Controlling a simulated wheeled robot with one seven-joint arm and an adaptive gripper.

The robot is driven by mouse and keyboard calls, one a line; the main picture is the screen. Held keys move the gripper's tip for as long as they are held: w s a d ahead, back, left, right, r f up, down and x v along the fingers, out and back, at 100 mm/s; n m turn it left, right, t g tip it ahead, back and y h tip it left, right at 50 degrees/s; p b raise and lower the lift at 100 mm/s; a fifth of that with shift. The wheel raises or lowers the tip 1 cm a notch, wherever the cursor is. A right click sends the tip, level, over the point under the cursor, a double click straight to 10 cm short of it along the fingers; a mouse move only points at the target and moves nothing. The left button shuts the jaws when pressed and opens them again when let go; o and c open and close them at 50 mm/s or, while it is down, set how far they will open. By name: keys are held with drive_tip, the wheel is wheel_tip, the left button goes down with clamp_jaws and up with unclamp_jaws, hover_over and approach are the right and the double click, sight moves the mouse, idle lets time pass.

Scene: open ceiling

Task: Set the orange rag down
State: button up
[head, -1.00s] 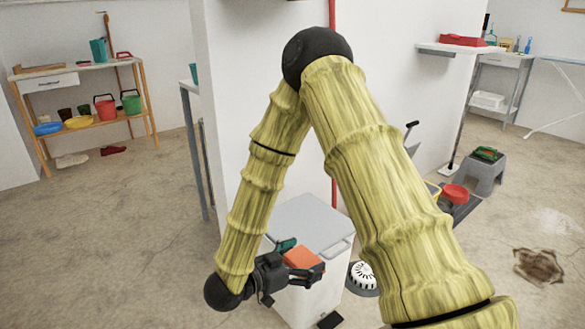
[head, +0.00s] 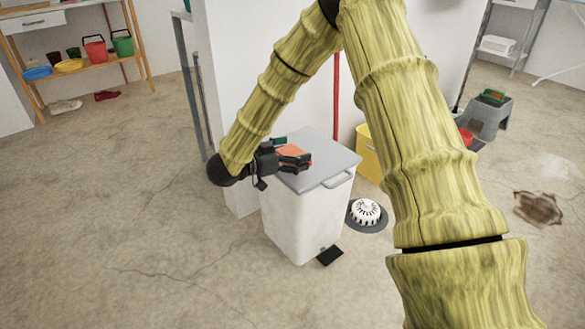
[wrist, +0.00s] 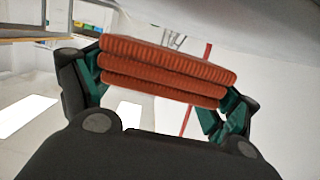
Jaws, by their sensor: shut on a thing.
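The orange rag (head: 292,151) is a folded, ribbed stack of several layers. My gripper (head: 290,157) is shut on it, over the grey lid of a white bin (head: 312,215). In the wrist view the rag (wrist: 165,70) spans the space between the two green-lined fingers (wrist: 160,88). From the head view I cannot tell whether the rag touches the lid. The gripper's dark body hides part of the rag's left side in the head view.
The bin's grey lid (head: 325,160) has free room to the right of the rag. A white domed drain piece (head: 366,212) and a black pedal (head: 329,256) are by the bin. A yellow container (head: 369,155) and red pole (head: 336,100) stand behind. Open floor lies left.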

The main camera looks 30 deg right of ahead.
drive_tip(key=shift+f+b, duration=1.5)
drive_tip(key=shift+f, duration=0.3)
drive_tip(key=shift+r, duration=0.1)
drive_tip(key=o, duration=0.8)
